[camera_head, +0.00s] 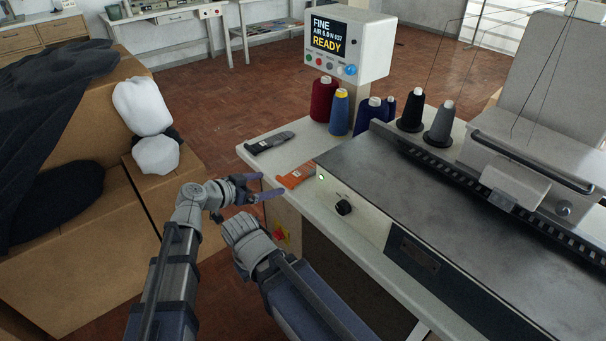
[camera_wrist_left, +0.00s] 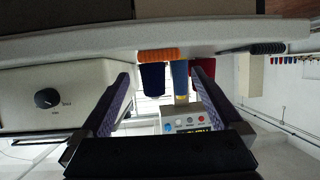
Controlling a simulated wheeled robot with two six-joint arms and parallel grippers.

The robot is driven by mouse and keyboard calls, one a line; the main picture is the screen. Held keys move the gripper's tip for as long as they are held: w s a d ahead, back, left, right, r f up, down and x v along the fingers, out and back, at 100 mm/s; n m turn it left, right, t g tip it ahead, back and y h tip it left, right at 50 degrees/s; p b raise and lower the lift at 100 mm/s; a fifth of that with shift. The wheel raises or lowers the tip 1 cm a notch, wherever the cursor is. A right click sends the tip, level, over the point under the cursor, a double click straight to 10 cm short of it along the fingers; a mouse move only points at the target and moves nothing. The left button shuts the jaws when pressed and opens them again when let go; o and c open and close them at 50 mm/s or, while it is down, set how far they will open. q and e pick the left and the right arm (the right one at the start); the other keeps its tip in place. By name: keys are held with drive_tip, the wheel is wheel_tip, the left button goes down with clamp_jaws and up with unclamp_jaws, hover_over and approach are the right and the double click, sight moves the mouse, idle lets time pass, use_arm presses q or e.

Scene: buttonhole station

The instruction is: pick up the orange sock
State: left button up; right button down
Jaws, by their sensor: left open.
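The orange sock (camera_head: 297,176) lies flat near the front left edge of the pale station table, beside the machine's housing. It also shows in the left wrist view (camera_wrist_left: 157,55), edge-on and upside down, at the table edge. My left gripper (camera_head: 258,188) is open and empty, just off the table edge to the left of the orange sock. In the left wrist view its two fingers (camera_wrist_left: 161,78) stand wide apart, with the orange sock beyond them. My right gripper cannot be made out; another grey arm part shows below the left gripper.
The machine housing (camera_head: 342,207) blocks the right. Cardboard boxes (camera_head: 75,265) stand left.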

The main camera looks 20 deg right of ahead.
sight(282, 181)
use_arm(q)
drive_tip(key=shift+b+x, duration=1.05)
drive_tip(key=shift+x, duration=1.8)
drive_tip(key=shift+a+f, duration=0.1)
drive_tip(key=c, duration=1.1)
